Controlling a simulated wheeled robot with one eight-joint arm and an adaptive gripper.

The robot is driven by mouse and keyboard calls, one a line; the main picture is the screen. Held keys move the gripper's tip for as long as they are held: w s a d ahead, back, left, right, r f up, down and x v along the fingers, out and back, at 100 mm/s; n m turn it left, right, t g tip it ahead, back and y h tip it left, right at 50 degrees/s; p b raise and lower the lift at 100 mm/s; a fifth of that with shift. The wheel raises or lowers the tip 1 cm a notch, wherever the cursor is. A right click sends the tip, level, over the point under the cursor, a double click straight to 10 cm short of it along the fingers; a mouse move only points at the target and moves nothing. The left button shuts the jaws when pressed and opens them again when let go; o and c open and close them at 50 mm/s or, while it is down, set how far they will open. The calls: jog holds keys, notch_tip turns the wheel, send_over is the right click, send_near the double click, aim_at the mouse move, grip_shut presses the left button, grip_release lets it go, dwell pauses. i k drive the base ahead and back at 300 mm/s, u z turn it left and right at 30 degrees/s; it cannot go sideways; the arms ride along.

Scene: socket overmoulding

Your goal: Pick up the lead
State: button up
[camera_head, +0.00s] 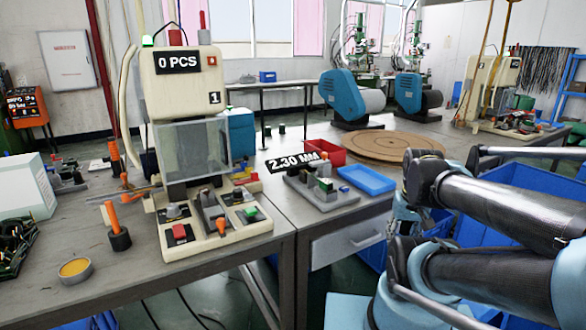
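I cannot tell for sure which thing is the lead. A bundle of dark cables (14,238) lies at the left edge of the near bench, partly cut off by the frame. A black piece with an orange stem (118,236) stands upright on the bench, left of the cream moulding machine (181,90). Grey and orange parts (125,190) lie behind it, too small to make out. My arm reaches in from the right with dark tubes and pale blue joints. My gripper's fingers do not show, so I see no hold on anything.
The machine's base carries small coloured blocks. A round tin (75,269) and a pale box (24,187) stand on the left bench. The right bench holds a red bin (325,151), a blue tray (367,180), a grey fixture (322,192) and a round brown board (388,146). Blue crates stand at the right.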

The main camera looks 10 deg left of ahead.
aim_at(325, 184)
jog(key=z, duration=0.55)
jog(key=k, duration=1.95)
jog(key=u, duration=0.7)
jog(key=i, duration=1)
jog(key=z, duration=0.05)
